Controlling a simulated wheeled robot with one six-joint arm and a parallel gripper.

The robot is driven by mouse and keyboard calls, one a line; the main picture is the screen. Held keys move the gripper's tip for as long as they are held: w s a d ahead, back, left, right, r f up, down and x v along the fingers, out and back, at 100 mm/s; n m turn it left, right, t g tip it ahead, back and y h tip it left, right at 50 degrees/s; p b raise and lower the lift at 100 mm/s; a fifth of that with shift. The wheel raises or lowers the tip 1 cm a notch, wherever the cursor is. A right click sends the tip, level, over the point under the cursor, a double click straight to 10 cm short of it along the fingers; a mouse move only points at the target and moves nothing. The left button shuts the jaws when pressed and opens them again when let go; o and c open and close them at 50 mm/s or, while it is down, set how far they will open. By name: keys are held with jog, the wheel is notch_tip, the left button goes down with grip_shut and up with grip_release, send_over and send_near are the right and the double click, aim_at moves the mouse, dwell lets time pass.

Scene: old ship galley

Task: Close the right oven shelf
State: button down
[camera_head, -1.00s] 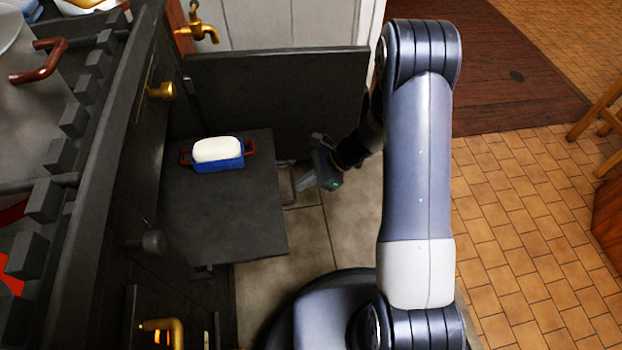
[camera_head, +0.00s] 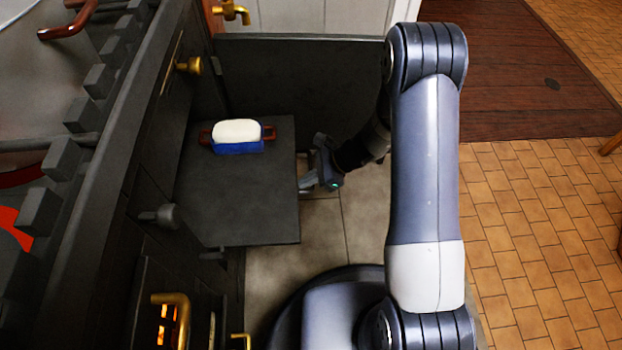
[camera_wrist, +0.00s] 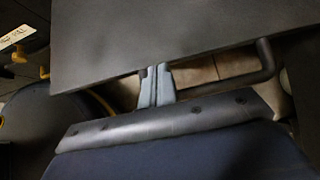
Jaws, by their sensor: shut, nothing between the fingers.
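The right oven shelf (camera_head: 255,205) is a flat dark plate sticking out of the oven front. A blue dish with brown handles and a white loaf-like top (camera_head: 238,136) stands on it. The open oven door (camera_head: 300,85) stands out behind the shelf. My gripper (camera_head: 306,184) is shut and empty, at the shelf's outer edge. In the wrist view the shut fingers (camera_wrist: 156,88) reach to the shelf's edge (camera_wrist: 190,58), beside a dark bar handle (camera_wrist: 262,62). I cannot tell whether they touch the shelf.
The dark stove front (camera_head: 110,200) runs along the left, with brass knobs (camera_head: 188,66) and a brass handle (camera_head: 172,305) by a glowing firebox. Tiled floor (camera_head: 530,200) lies open to the right. A brass tap (camera_head: 232,12) is at the back.

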aim_at(199, 190)
jog(key=s+a, duration=0.1)
jog(key=a, duration=0.8)
jog(key=s+a, duration=0.1)
jog(key=a, duration=0.8)
jog(key=s+a, duration=0.1)
jog(key=a, duration=0.8)
jog(key=shift+a+b, duration=0.2)
jog(key=shift+b, duration=0.2)
jog(key=shift+a, duration=0.15)
jog(key=shift+r, duration=0.1)
jog(key=shift+w+d+r+p, duration=0.1)
jog(key=shift+d+r+p, duration=0.1)
jog(key=shift+r+p, duration=0.25)
jog(key=p+v, duration=0.2)
jog(key=v, duration=0.2)
jog(key=p+v, duration=0.2)
jog(key=v, duration=0.3)
jog(key=shift+d+f, duration=0.15)
jog(key=shift+d, duration=0.15)
jog(key=shift+f, duration=0.15)
